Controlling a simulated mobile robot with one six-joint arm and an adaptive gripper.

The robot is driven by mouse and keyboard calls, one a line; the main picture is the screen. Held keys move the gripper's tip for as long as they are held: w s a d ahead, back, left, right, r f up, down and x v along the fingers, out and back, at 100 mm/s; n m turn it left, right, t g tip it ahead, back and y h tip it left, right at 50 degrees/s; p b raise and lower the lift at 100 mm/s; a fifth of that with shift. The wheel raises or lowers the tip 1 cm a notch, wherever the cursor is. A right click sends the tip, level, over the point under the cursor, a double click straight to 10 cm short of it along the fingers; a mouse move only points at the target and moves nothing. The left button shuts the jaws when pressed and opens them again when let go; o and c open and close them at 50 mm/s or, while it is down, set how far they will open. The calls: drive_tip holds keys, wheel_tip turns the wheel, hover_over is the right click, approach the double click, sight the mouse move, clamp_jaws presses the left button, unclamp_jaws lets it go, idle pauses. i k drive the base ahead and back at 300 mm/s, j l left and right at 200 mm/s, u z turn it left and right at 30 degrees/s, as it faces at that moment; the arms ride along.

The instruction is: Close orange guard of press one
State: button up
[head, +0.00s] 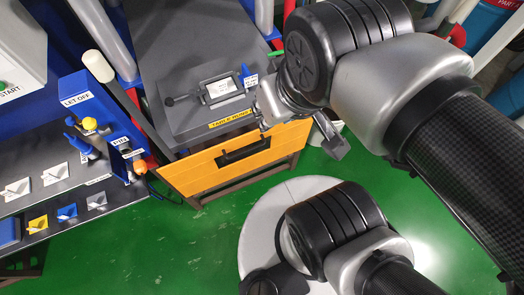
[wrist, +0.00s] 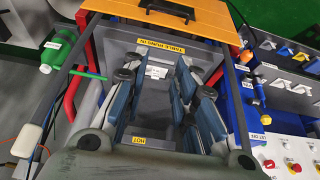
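The orange guard (head: 225,165) is a flat panel along the front edge of the grey press bed (head: 190,60), with a dark handle (head: 243,152) on its face. In the wrist view the guard (wrist: 205,22) crosses the top, its black handle (wrist: 167,10) at the upper edge. My gripper (head: 297,128) hangs above the guard's right end in the head view; I cannot tell their exact gap. In the wrist view my gripper (wrist: 157,85) has its blue-padded fingers apart, nothing between them. No number one marking is readable on the press.
A blue control panel (head: 95,110) with knobs stands left of the press. A grey shelf (head: 60,190) with switches is beside it. A dark bar with a white knob (head: 98,65) runs along the press's left side. Green floor (head: 200,245) is clear in front.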

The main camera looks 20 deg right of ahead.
sight(194, 174)
drive_tip(key=k+l, duration=1.05)
drive_tip(key=i+l+u, duration=0.05)
drive_tip(key=l, duration=0.1)
